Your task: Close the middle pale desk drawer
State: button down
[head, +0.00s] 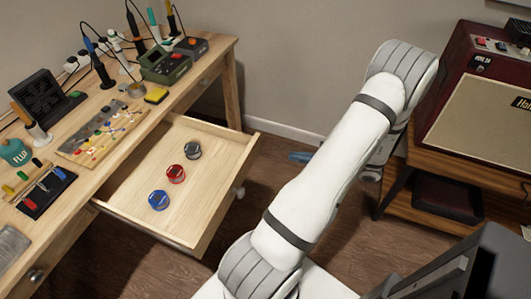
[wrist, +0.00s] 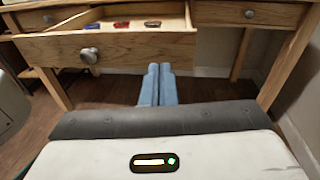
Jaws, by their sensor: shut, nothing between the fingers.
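The middle pale drawer (head: 205,165) stands pulled far out of the wooden desk in the head view. Its front panel (wrist: 120,50) and round metal knob (wrist: 90,56) face me in the wrist view; the knob (head: 238,191) also shows in the head view. A blue, a red and a dark round item lie inside the drawer. My gripper (wrist: 159,68) is shut and empty, its blue fingers side by side, pointing toward the front panel, right of the knob. In the head view the blue fingers (head: 299,157) show beside my arm, apart from the drawer; the rest is hidden.
The desk top (head: 95,180) carries soldering irons, a tray of small parts and other tools. Other desk drawers, with knobs at left (wrist: 47,19) and right (wrist: 249,14), look shut. An amplifier (head: 480,100) on a wooden stand is at the right. Floor is open before the drawer.

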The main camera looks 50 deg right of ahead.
notch_tip(320, 180, down, 2)
jog(key=s+d+m+t+h, duration=0.2)
jog(key=s, duration=0.1)
send_near(257, 146)
jog(key=x, duration=0.7)
jog(key=shift+s+a+r+b, duration=0.1)
jog(key=shift+a+r+b, duration=0.1)
jog(key=shift+r+b, duration=0.15)
